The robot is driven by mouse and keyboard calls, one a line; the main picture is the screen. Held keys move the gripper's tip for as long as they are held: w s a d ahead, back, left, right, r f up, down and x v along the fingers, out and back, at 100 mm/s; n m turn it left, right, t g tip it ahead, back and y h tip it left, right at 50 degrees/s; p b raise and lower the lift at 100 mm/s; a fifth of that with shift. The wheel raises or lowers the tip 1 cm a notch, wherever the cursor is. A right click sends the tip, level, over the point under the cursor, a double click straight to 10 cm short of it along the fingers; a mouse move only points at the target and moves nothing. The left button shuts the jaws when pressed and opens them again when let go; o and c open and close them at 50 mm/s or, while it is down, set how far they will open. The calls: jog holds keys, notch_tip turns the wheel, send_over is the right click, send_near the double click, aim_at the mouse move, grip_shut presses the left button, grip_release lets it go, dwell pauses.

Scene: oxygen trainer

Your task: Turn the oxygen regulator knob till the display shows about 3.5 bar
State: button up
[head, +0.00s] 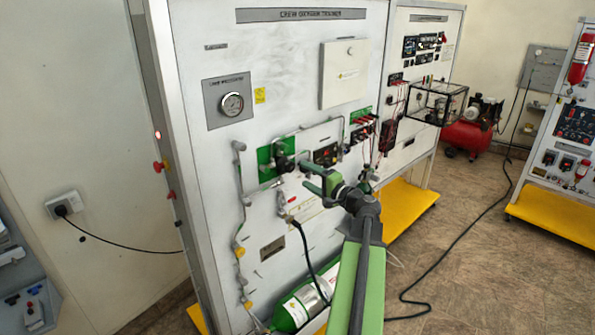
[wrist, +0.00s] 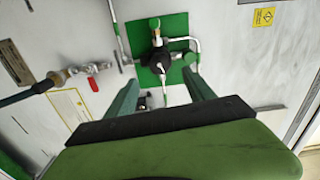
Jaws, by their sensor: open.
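The oxygen regulator (head: 282,163) is a dark fitting with pipes on a green plate (head: 264,156) on the trainer panel. In the wrist view its black round knob (wrist: 157,61) lies beyond the fingertips, near the middle, with a green plate (wrist: 176,24) behind it. My gripper (head: 309,178) is open and empty, in front of the panel just right of the regulator in the head view. In the wrist view the two green fingers of my gripper (wrist: 160,84) are apart on either side below the knob, and no contact shows. A small dark display unit (head: 326,155) is right of the regulator; its reading is too small to tell.
A round pressure gauge (head: 232,104) is at the panel's upper left. A hose with a red-handled valve (wrist: 92,83) is left of my fingers in the wrist view. A green cylinder (head: 306,303) lies low at the panel. A clear box (head: 437,102) juts out at right.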

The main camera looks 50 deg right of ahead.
jog(key=s, duration=1)
jog(key=shift+a, duration=0.35)
jog(key=n, duration=1.9)
send_near(291, 166)
jog(key=w, duration=0.9)
jog(key=shift+w+d+f, duration=0.1)
jog(key=shift+d, duration=0.2)
